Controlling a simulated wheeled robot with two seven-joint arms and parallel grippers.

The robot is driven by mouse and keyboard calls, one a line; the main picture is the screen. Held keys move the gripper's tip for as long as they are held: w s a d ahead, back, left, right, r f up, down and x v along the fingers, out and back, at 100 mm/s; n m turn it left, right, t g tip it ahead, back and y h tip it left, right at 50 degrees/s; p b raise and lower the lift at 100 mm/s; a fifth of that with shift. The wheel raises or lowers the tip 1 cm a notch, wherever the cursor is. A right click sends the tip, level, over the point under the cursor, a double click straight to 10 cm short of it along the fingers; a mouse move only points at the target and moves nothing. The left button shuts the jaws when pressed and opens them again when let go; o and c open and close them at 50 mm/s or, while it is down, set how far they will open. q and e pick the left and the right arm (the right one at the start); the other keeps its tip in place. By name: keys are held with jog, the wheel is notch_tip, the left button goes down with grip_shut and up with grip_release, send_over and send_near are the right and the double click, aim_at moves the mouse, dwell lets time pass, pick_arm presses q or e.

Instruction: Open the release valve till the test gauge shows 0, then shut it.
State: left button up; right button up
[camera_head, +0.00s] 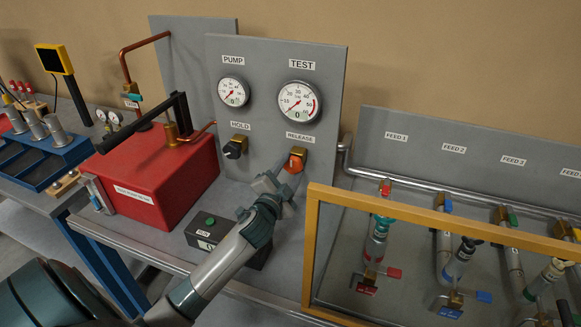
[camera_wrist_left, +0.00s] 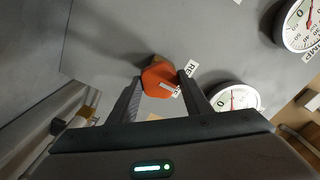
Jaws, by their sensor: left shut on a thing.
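The release valve is an orange knob (camera_head: 296,161) on a brass fitting, under the RELEASE label on the grey panel. My left gripper (camera_head: 288,176) reaches it from the lower left. In the left wrist view the gripper (camera_wrist_left: 161,90) has a finger on each side of the orange knob (camera_wrist_left: 158,74) and is shut on it. My right gripper is not visible.
The pump gauge (camera_head: 232,92) and black hold knob (camera_head: 235,148) are to the left. A red pump box (camera_head: 158,175) and a dark box with a green button (camera_head: 208,226) stand nearby. A yellow frame (camera_head: 312,245) stands close on the right, before the feed lines.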

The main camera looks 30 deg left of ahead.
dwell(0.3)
pick_arm(q)
jog(key=o, duration=1.1)
jog(key=shift+c, duration=0.2)
jog(key=shift+s+d+f, duration=0.15)
jog(key=shift+s+d, duration=0.05)
jog(key=shift+s, duration=0.5)
jog(key=b+v, duration=0.5)
jog(key=v, duration=1.1)
jog(key=shift+s, duration=0.15)
